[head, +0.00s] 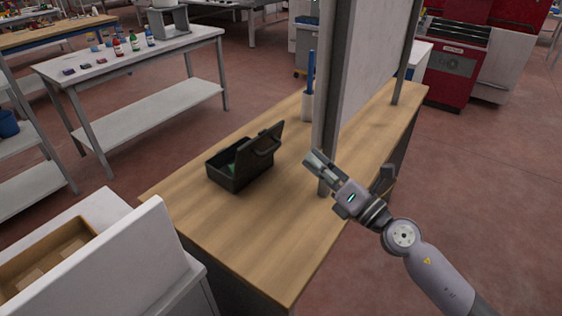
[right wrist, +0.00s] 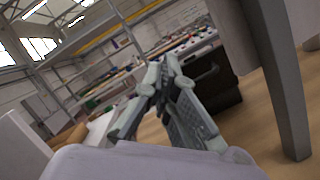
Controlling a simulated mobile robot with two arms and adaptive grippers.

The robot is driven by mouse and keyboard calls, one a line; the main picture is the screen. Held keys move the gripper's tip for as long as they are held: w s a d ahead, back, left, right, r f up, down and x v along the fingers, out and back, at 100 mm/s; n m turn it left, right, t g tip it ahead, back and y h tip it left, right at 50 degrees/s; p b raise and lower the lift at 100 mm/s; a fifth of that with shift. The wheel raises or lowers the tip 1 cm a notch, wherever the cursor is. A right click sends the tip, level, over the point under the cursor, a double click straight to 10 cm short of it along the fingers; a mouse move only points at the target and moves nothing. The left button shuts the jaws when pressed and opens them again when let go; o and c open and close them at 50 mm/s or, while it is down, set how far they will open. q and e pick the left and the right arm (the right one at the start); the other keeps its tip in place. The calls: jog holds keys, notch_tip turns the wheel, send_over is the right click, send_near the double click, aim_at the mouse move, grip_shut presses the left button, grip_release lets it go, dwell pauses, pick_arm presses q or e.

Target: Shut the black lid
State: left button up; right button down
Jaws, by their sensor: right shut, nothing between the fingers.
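A black box (head: 232,178) stands on the wooden workbench, with something green inside. Its black lid (head: 262,146) is raised and tilted open on the box's right side, with a handle on its outer face. My right gripper (head: 316,160) is shut and empty, to the right of the lid and apart from it, above the bench. In the right wrist view my right gripper's fingers (right wrist: 168,85) are in front of a dark shape (right wrist: 222,90) that looks like the box, partly hidden by them. My left gripper is not in view.
The wooden bench (head: 250,235) is clear in front of the box. A grey post (head: 326,125) and panel (head: 365,65) stand just behind my right gripper. A white holder (head: 308,106) with a blue item stands further back.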

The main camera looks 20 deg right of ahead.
notch_tip(320, 180, down, 4)
jog(key=w+n+g, duration=0.2)
jog(key=n+g, duration=0.3)
jog(key=n, duration=0.2)
jog(key=n+g+h+p, duration=0.1)
jog(key=n+g+p, duration=0.1)
jog(key=n+p, duration=0.15)
send_near(265, 154)
jog(key=w+a+f, duration=0.1)
jog(key=w+f, duration=0.4)
jog(key=shift+w+a+m+p, duration=0.25)
jog(key=shift+w+a+p, duration=0.1)
jog(key=shift+p, duration=0.2)
jog(key=shift+r, duration=0.1)
